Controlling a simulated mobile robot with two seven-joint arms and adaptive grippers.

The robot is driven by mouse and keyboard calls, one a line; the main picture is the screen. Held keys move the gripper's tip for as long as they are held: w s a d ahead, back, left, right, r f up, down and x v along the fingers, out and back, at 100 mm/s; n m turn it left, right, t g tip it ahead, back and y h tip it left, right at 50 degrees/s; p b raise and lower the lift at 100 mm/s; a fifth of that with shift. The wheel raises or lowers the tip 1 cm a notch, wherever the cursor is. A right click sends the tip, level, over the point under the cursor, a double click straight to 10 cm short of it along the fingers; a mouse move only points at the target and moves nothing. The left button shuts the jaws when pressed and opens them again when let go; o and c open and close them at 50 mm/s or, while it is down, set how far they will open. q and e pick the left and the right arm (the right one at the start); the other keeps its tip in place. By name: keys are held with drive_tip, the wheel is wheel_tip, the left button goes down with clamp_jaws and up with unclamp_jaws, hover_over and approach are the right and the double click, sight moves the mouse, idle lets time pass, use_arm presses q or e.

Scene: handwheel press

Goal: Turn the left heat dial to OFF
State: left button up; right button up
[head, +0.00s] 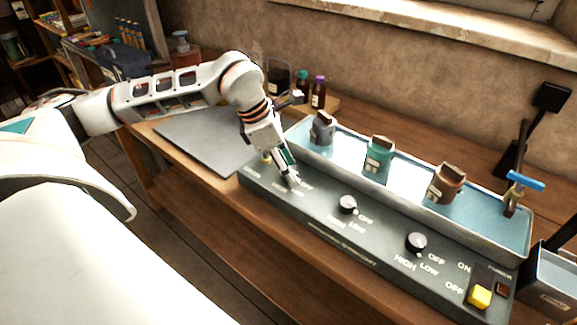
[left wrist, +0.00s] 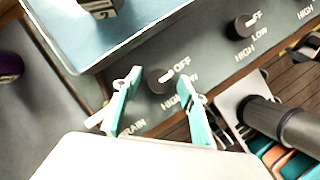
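The dark control panel (head: 330,236) runs along the bench front. The left heat dial (left wrist: 158,82) is a round dark knob with a white mark, which appears to point toward its OFF label (left wrist: 182,65). My left gripper (head: 290,180) is over this dial and hides it in the head view. In the left wrist view, its teal fingers (left wrist: 158,90) are open, apart on either side of the dial; contact cannot be told. The middle dial (head: 348,204) and right dial (head: 416,242) stand clear.
A water trough (head: 410,205) behind the panel holds a grey (head: 322,131), a green (head: 379,156) and a brown (head: 444,183) vessel. A yellow power switch (head: 480,296) is at the panel's right end. A dark flat board (head: 207,140) lies to the left.

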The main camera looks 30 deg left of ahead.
use_arm(q)
drive_tip(key=v, duration=1.2)
idle(0.4)
